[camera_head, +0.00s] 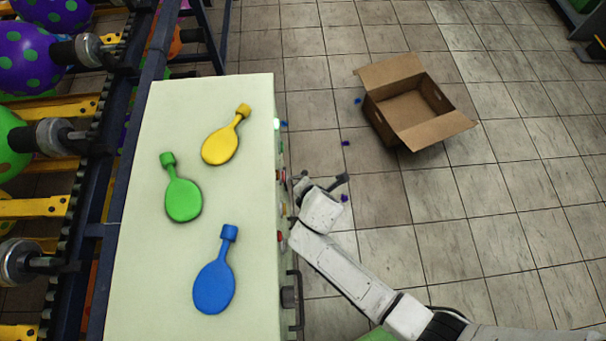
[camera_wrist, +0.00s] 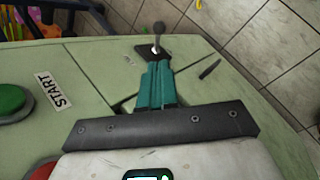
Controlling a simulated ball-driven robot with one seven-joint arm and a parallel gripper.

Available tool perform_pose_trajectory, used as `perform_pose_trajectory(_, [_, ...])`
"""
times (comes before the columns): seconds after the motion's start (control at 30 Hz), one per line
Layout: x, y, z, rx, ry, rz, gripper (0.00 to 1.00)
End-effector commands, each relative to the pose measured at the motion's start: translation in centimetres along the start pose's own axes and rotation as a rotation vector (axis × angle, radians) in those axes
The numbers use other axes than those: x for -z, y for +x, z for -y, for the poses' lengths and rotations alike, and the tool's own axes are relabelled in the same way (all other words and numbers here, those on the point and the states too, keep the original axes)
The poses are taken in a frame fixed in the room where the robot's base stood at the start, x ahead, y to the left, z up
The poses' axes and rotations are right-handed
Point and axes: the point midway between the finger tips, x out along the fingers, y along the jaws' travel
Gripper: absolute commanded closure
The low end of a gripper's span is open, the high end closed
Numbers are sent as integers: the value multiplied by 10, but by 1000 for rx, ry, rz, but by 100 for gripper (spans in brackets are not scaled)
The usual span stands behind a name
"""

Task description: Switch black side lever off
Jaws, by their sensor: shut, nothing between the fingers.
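The side lever (camera_wrist: 158,30), a thin stick with a dark grey knob on a black base plate (camera_wrist: 144,49), stands out from the pale green panel in the wrist view. My gripper (camera_wrist: 157,66) has teal fingers pressed together with nothing between them. The fingertips are just short of the lever and overlap the near edge of its base plate in the picture; I cannot tell if they touch. In the head view my white wrist (camera_head: 321,210) is at the right side of the cabinet, and the lever cannot be made out there.
A green button (camera_wrist: 12,99) by a START label (camera_wrist: 53,90) and a red button (camera_wrist: 43,170) are left of my gripper. The cabinet top (camera_head: 145,270) bears yellow, green and blue balloon shapes. An open cardboard box (camera_head: 436,127) stands on the tiled floor.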

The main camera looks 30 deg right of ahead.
Motion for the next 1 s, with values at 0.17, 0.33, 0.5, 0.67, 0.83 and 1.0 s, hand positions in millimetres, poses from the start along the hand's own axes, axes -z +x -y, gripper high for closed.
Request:
perform_pose_trajectory(0.17, [0, 1, 1, 1, 2, 0, 100])
perform_pose_trajectory(0.33, [0, 4, 1, 1, 4, 0, 100])
perform_pose_trajectory(0.5, [0, 22, 1, 3, 5, 1, 100])
perform_pose_trajectory(0.67, [2, 47, 4, 1, 7, 1, 100])
perform_pose_trajectory(0.83, [1, 67, 4, 1, 8, 1, 100])
perform_pose_trajectory(1.0, [2, 85, 4, 2, 8, 0, 100])
